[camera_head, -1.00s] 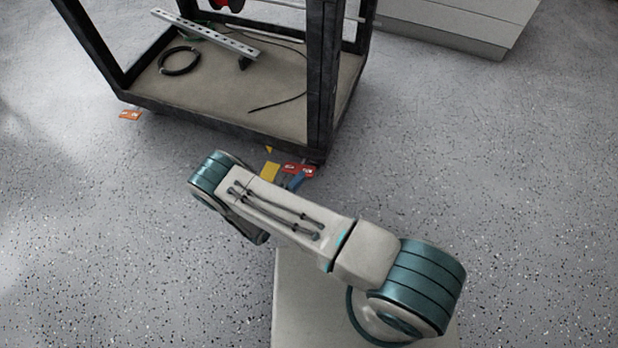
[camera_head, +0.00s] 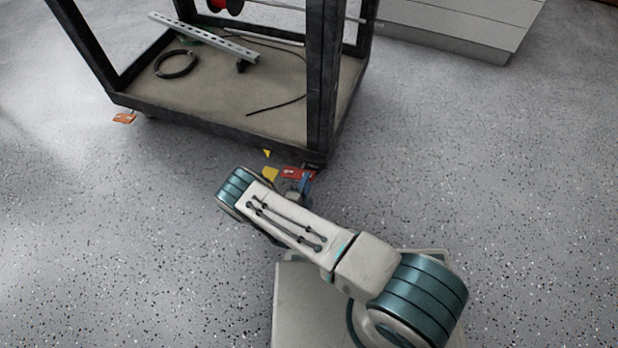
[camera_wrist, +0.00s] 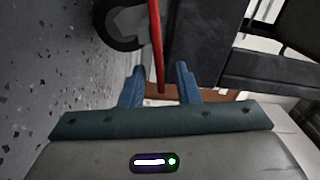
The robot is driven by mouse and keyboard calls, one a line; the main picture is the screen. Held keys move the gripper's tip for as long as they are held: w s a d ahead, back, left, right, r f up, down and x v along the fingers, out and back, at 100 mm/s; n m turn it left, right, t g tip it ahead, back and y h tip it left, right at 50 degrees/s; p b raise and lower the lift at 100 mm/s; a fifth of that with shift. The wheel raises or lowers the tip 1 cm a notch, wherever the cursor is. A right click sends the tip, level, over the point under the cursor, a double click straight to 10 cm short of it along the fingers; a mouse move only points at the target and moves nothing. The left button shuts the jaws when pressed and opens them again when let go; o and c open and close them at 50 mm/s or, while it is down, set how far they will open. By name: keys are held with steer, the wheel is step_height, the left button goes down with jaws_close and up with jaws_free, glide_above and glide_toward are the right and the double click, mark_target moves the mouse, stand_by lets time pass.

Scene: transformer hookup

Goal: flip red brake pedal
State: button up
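The red brake pedal (camera_head: 296,173) sits low at the near right corner of the cart, by the caster, partly hidden by my arm. In the wrist view it shows edge-on as a thin red strip (camera_wrist: 157,45) reaching down between my fingers. My gripper (camera_wrist: 160,78) has two blue fingers standing apart on either side of the strip, with gaps visible. In the head view only a bit of a blue finger (camera_head: 305,184) shows beside the pedal. A dark wheel (camera_wrist: 122,22) is just beyond the left finger in the wrist view.
The black-framed cart (camera_head: 225,133) carries a metal rail, a black cable coil (camera_head: 176,64) and a red spool (camera_head: 225,5). Another orange-red pedal (camera_head: 124,118) is at its left corner. A grey cabinet (camera_head: 455,25) stands behind. The speckled floor is clear to the right.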

steer(key=shift+b+x, duration=0.3)
steer(key=shift+x, duration=1.25)
steer(key=shift+c, duration=0.3)
jaws_close()
step_height(320, 180, down, 2)
steer(key=m, duration=0.5)
steer(key=shift+s+d, duration=0.15)
steer(key=shift+o, duration=0.3)
jaws_free()
